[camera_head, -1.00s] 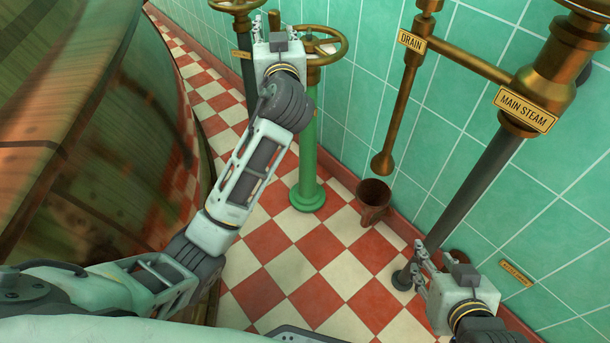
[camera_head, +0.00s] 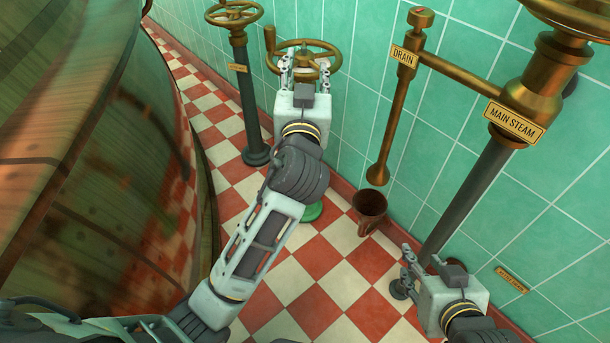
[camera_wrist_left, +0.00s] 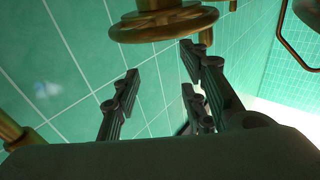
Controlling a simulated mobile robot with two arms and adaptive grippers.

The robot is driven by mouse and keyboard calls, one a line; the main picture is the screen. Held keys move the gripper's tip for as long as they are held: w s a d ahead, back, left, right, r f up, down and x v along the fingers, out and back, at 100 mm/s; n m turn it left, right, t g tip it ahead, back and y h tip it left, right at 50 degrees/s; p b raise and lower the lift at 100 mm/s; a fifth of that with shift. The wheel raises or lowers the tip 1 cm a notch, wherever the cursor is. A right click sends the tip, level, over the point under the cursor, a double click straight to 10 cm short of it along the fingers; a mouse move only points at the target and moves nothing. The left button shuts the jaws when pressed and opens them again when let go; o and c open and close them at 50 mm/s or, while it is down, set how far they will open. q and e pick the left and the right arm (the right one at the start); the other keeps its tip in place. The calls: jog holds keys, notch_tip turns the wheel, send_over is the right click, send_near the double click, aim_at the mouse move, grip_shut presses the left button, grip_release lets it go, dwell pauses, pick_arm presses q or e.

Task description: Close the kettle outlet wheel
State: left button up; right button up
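A brass handwheel (camera_head: 331,50) with an upright handle on its left rim tops a green post (camera_head: 313,212). No readable label marks it as the kettle outlet wheel. My left gripper (camera_head: 304,62) is at its near side, fingers pointing up and overlapping the wheel in the head view. In the left wrist view, a brass wheel (camera_wrist_left: 165,24) lies just beyond the spread fingers of my left gripper (camera_wrist_left: 160,72), with nothing clearly between them. I cannot tell whether they touch. A second brass wheel (camera_head: 233,14) tops a dark post. My right gripper (camera_head: 404,269) looks open and empty, low at right.
A large copper kettle (camera_head: 70,150) fills the left. At right are the drain pipe (camera_head: 391,130) above a brown bucket (camera_head: 370,207), and the main steam pipe (camera_head: 480,180) by the green tiled wall. Checkered floor (camera_head: 325,275) is open between.

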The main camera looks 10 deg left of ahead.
pick_arm(q)
jog(key=d+f+m+g+h+p, duration=0.2)
jog(key=d+f+m+h+p, duration=0.25)
jog(key=f+p, duration=0.35)
jog(key=s+a+f+g+p, duration=0.1)
jog(key=s+f+g+p, duration=0.1)
jog(key=f, duration=0.6)
jog(key=s+a+f+g+p, duration=0.2)
jog(key=s+f+g+p, duration=0.1)
jog(key=f+p, duration=0.4)
jog(key=shift+s+a+f, duration=0.25)
jog(key=shift+s+f, duration=0.35)
jog(key=shift+s, duration=0.1)
